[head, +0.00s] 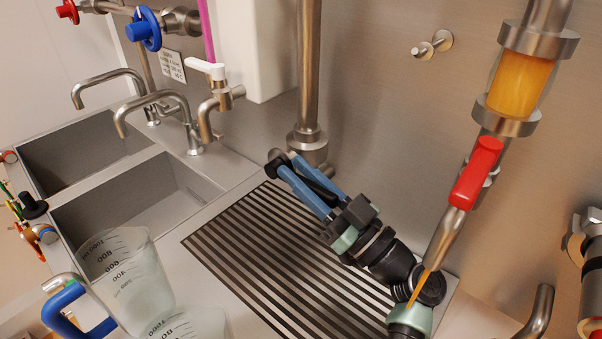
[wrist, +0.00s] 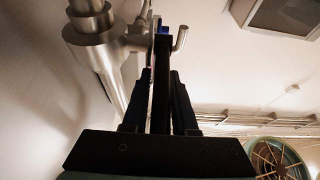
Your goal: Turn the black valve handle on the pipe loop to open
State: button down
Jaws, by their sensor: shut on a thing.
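My gripper (head: 284,166), with blue fingers, reaches up and left over the slatted drainboard, close to the foot of the vertical steel pipe (head: 308,70). It is shut on the black valve handle (wrist: 161,85), a dark bar that runs between the two fingers in the wrist view and sticks out past their tips. The steel pipe and its fitting (wrist: 95,45) stand just left of the handle in the wrist view. My fingers hide much of the handle in the head view, so its exact angle is hard to tell there.
A slatted drainboard (head: 250,240) lies below my arm. Sink basins (head: 100,205), taps (head: 165,105) and clear beakers (head: 130,275) are to the left. A red lever (head: 477,172) sits on the sloped pipe below an orange sight glass (head: 520,82), close to my arm's right.

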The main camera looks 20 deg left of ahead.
jog(key=shift+r, duration=0.15)
jog(key=shift+a+r+g+h+p, duration=0.15)
jog(key=shift+r+g+h+p, duration=0.15)
jog(key=shift+r+h+p, duration=0.5)
jog(key=shift+w+a+f+h, duration=0.1)
jog(key=shift+a+f+h, duration=0.1)
jog(key=shift+h, duration=0.4)
jog(key=c, duration=0.7)
grip_release()
jog(key=shift+d+f, duration=0.1)
jog(key=shift+d, duration=0.05)
jog(key=b+v, duration=0.3)
jog(key=v, duration=0.9)
jog(key=shift+d, duration=0.4)
